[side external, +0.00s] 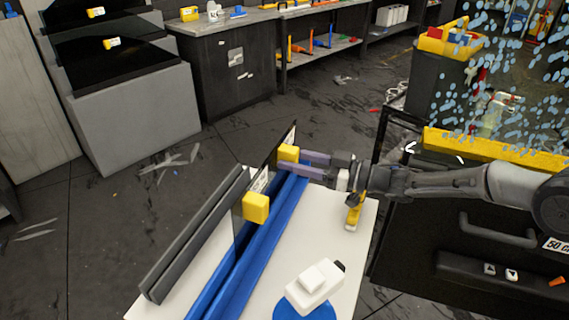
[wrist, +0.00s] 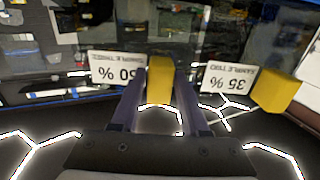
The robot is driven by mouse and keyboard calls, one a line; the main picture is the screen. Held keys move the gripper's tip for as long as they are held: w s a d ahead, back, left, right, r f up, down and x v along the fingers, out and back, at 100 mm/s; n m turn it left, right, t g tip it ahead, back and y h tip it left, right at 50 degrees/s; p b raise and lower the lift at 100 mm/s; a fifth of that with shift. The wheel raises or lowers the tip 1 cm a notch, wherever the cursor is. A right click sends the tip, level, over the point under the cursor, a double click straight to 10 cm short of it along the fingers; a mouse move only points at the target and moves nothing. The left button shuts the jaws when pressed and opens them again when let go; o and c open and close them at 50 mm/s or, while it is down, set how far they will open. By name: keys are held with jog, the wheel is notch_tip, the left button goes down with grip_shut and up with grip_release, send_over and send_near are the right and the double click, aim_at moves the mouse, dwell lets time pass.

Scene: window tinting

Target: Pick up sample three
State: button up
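Sample three is a dark tinted pane with a white "50 %" label (wrist: 118,69) and a yellow grip block (wrist: 161,80), seen upside down in the wrist view. In the side external view, its yellow block (side external: 288,153) is the farther of two. My gripper (side external: 292,162) reaches in from the right, with its two fingers on either side of that block. In the wrist view my gripper (wrist: 160,82) looks open around the block, with a narrow gap at the left finger. The pane stands in a rack with blue rails (side external: 240,257).
Sample two, with a "35 %" label (wrist: 228,79) and yellow block (wrist: 275,92), stands close beside sample three. Grey rails (side external: 195,235) lie left of it. A white device (side external: 314,287) on a blue disc and a yellow tool (side external: 353,212) sit on the white table (side external: 325,225).

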grip_shut()
notch_tip(320, 180, up, 28)
dwell(1.0)
jog(key=shift+c, duration=0.5)
grip_release()
grip_shut()
